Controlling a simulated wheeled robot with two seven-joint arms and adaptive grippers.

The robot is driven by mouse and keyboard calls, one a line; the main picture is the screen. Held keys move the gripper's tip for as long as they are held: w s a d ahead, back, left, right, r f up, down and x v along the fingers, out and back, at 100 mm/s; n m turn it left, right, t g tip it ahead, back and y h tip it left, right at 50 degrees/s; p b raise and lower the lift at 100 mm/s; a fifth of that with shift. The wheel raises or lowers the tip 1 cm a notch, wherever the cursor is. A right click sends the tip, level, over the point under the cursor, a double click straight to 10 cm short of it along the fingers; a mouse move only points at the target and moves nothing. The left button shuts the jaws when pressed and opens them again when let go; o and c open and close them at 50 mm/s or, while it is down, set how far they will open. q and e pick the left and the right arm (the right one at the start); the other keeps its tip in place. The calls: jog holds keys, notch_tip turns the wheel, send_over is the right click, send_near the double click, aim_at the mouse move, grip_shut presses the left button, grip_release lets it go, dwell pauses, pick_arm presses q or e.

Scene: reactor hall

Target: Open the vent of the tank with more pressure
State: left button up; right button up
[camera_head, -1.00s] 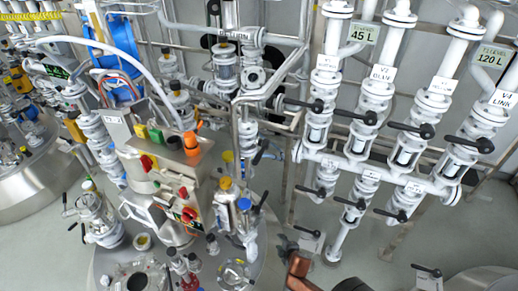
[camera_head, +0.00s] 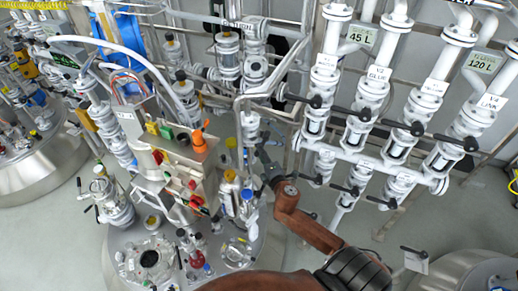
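My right gripper (camera_head: 266,165) is a small dark shape at the end of my copper-coloured arm, beside the white pipework right of the control box. Its fingers are too small and dark to tell whether they are open or shut. My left gripper is not in view. A steel tank (camera_head: 118,238) stands at the bottom centre, its top crowded with fittings. Another steel tank (camera_head: 50,182) is at the left. No pressure reading is legible, and I cannot tell which fitting is a vent.
White vertical pipes with black-handled valves (camera_head: 404,127) fill the right, joined by a horizontal white pipe (camera_head: 365,162). A control box (camera_head: 178,160) with coloured buttons stands over the centre tank. A rounded steel vessel (camera_head: 472,272) is at the lower right. Grey floor shows between.

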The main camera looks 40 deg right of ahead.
jog(key=shift+x, duration=1.2)
jog(key=shift+c, duration=0.6)
grip_shut()
jog(key=shift+f, duration=0.1)
